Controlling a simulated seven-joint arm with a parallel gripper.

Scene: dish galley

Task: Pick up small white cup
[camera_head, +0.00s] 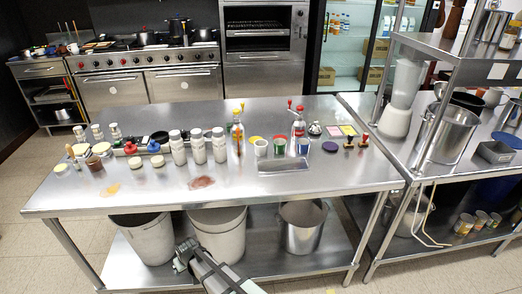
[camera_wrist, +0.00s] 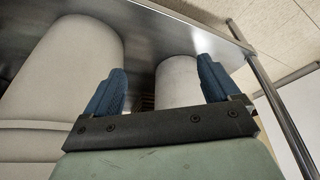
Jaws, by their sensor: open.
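A small white cup (camera_head: 261,148) stands upright on the steel table (camera_head: 330,176), left of a green cup (camera_head: 280,146) and behind the left end of a steel tray (camera_head: 284,166). My gripper (camera_head: 182,252) is low in front of the table, below its top and far from the cup. In the wrist view my gripper (camera_wrist: 163,88) shows two blue fingers spread apart with nothing held between them. The white cup does not show in the wrist view.
White bottles (camera_head: 198,146) stand left of the cup; a red-capped bottle (camera_head: 298,124) stands behind it. Large bins (camera_head: 218,232) and a steel pot (camera_head: 302,228) sit under the table.

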